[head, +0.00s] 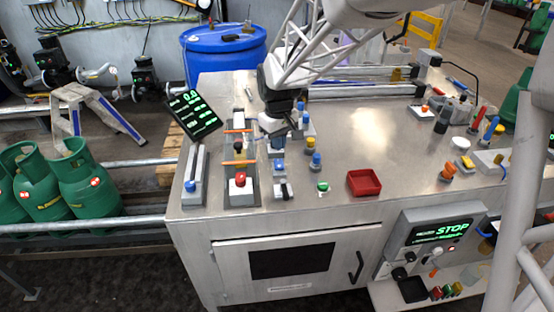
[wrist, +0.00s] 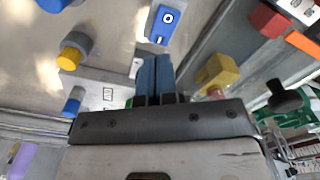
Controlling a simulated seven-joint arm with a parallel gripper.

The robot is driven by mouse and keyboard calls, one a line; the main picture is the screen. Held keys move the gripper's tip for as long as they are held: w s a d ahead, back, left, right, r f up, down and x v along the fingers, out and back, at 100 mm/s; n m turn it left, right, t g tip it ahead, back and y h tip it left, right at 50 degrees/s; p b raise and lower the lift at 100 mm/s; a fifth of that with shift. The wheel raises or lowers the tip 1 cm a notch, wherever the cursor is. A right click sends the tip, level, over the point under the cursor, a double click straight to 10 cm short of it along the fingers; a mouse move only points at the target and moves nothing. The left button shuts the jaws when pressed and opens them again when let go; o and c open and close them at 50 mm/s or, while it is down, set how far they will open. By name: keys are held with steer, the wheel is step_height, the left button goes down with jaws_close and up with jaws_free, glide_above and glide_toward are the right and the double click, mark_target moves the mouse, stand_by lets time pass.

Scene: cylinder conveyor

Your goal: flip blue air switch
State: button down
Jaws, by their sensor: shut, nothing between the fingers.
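A blue rocker switch (wrist: 163,25) marked O and I lies just beyond my fingertips in the wrist view. In the head view a small blue piece (head: 278,164) on the panel below my gripper looks like the same switch. My gripper (head: 278,142) points down over the panel's left half. In the wrist view its two blue-grey fingers (wrist: 155,62) are together with nothing between them. The fingertips appear a little short of the switch; I cannot tell whether they touch anything.
A blue button (head: 316,158), a green button (head: 323,187) and a red tray (head: 364,183) are to the right. The metal top (head: 385,150) is clear around the tray.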

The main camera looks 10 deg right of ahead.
mark_target(280, 162)
steer(key=shift+r, duration=1.2)
steer(key=shift+s+d+r, duration=0.2)
steer(key=shift+s+r, duration=0.05)
steer(key=shift+s, duration=0.2)
steer(key=s+d+r+m+t, duration=0.1)
steer(key=s+d+r+m, duration=0.1)
steer(key=s, duration=0.8)
steer(key=s+d+r+m, duration=0.2)
steer(key=s+d, duration=0.2)
steer(key=s, duration=0.6)
steer(key=s+d+r+m+t, duration=0.1)
steer(key=s+d+m, duration=0.1)
steer(key=s, duration=0.8)
steer(key=shift+s+d+r+t, duration=0.3)
steer(key=shift+s+d+r, duration=0.1)
steer(key=shift+d, duration=0.1)
steer(key=shift+w, duration=0.15)
